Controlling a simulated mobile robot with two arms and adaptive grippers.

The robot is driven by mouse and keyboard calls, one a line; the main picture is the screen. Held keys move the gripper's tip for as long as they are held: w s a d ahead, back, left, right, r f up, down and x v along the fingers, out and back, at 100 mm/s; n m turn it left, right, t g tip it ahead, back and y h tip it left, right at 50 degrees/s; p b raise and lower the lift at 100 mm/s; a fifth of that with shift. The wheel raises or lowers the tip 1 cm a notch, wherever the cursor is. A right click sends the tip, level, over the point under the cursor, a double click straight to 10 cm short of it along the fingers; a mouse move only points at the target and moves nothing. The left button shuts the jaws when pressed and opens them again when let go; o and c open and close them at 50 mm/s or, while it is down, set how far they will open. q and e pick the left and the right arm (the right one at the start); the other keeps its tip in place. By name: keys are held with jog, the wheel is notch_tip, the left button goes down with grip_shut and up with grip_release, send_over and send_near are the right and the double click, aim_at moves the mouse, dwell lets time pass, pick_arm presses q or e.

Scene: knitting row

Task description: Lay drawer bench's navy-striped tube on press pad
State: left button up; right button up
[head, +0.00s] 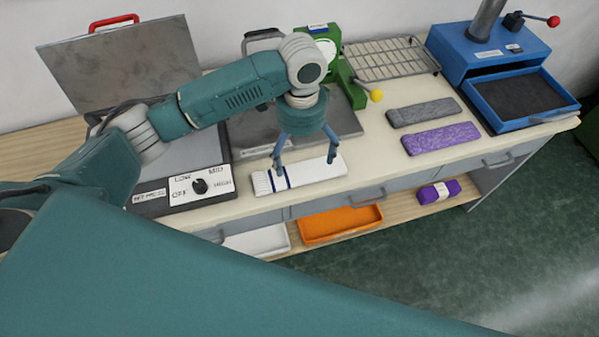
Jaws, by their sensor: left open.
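The navy-striped tube (312,171) is a flat white knitted piece with navy stripes near its left end. It lies on the drawer bench (380,164) near the front edge. My left gripper (304,167) is open, pointing down over the tube, its fingertips spread along the tube's length. I cannot tell whether they touch it. The press (205,184) with a LOW, MID, HIGH dial stands at the left, its grey lid (120,65) raised. My left arm hides much of its bed. I cannot tell which surface is the press pad. My right gripper is not in view.
A grey tube (423,112) and a purple tube (440,138) lie to the right. Behind are a grey plate (345,122), a green device (328,45) and a wire rack (390,58). A blue machine (487,50) has a dark-bottomed tray (484,102). An orange tray (340,223) sits below.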

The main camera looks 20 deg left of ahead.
pick_arm(q)
send_over(301, 176)
notch_tip(301, 176, down, 4)
jog(key=shift+f+p, duration=0.2)
jog(key=shift+p, duration=0.15)
notch_tip(301, 176, down, 4)
jog(key=shift+s+f+p, duration=0.1)
jog(key=shift+p, duration=0.9)
jog(key=shift+f, duration=0.5)
jog(key=c, duration=1)
